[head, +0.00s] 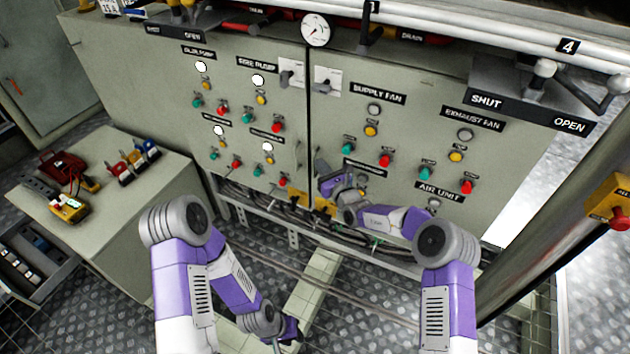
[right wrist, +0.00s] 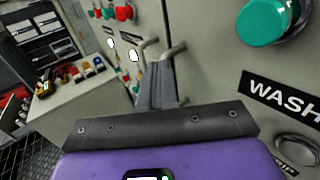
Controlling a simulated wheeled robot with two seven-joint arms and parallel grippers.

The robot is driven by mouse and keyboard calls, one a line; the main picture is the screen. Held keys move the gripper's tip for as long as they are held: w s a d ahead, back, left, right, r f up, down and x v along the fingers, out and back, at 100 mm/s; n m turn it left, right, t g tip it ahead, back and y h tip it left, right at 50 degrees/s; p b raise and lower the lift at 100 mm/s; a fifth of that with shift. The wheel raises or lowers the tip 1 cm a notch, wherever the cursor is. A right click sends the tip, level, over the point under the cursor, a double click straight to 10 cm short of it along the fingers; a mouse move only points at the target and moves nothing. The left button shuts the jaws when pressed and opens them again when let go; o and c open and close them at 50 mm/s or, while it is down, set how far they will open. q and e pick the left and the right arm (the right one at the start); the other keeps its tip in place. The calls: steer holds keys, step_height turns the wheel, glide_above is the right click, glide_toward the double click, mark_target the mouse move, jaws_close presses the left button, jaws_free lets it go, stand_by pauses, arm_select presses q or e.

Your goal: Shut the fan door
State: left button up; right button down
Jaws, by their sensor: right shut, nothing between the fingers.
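The fan door (head: 420,110) is the grey right-hand panel marked SUPPLY FAN and EXHAUST FAN. A narrow dark seam parts it from the left panel (head: 240,105); I cannot tell whether it is flush. My right gripper (head: 321,168) is at the fan door's lower left, by the seam. In the right wrist view its fingers (right wrist: 168,80) are together and empty, close to two bar handles (right wrist: 149,45) (right wrist: 175,50). Contact with them is unclear. My left gripper (head: 289,332) hangs low near the floor, its fingers too small and dark to judge.
A grey side counter (head: 120,225) with red, yellow and blue devices stands left. A pipe and brackets run below the panels. A post with a yellow box and red button (head: 610,205) stands right. The patterned metal floor (head: 350,310) is mostly clear in front.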

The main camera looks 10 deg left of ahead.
steer(key=s+a+p, duration=0.2)
steer(key=s+a, duration=0.1)
steer(key=s, duration=0.5)
steer(key=shift+s+a+f, duration=0.15)
steer(key=shift+a+f, duration=0.05)
steer(key=shift+f, duration=0.15)
steer(key=s+d+f+n+g+y, duration=0.1)
steer(key=s+f+n+g, duration=0.55)
steer(key=s, duration=0.45)
steer(key=s+f+n+g, duration=0.6)
steer(key=s+f+g, duration=0.1)
steer(key=s, duration=0.3)
steer(key=s+d+f+n+h, duration=0.3)
steer(key=s+d+n, duration=0.4)
steer(key=d, duration=0.2)
steer(key=s+d+f+n+h, duration=0.4)
steer(key=s+d+n, duration=0.3)
steer(key=d, duration=0.2)
steer(key=shift+s+f+g, duration=0.25)
steer(key=shift+s+g, duration=0.1)
steer(key=shift+s, duration=0.05)
